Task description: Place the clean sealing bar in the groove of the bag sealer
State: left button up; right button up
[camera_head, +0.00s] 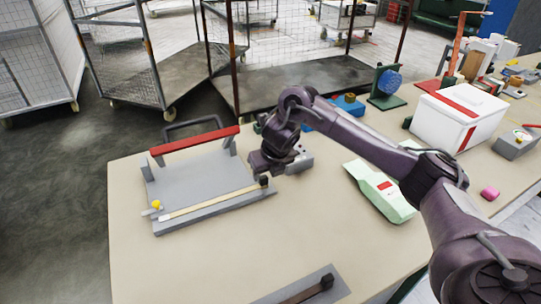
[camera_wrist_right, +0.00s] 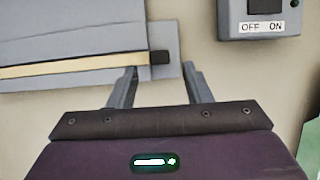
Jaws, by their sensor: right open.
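The bag sealer (camera_head: 195,178) is a grey plate with a raised red-handled arm on the left of the table. A cream bar (camera_head: 210,203) with a black end block lies along its front edge; a yellow knob is near its left end. The bar (camera_wrist_right: 75,66) and black block (camera_wrist_right: 160,57) also show in the wrist view. A second, brown bar (camera_head: 300,295) with a black block lies on a grey plate at the front edge. My right gripper (camera_wrist_right: 160,72) is open and empty, its fingertips near the black block's end. My left gripper is not in view.
A grey OFF/ON box (camera_wrist_right: 258,18) stands right of the sealer. A pale green pouch (camera_head: 383,192), a white box with red tape (camera_head: 455,122) and a pink object (camera_head: 489,193) lie to the right. The table's middle front is clear. Wire carts stand behind.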

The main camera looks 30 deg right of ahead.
jog(key=p+v, duration=0.3)
jog(key=v, duration=0.5)
jog(key=shift+s, duration=0.15)
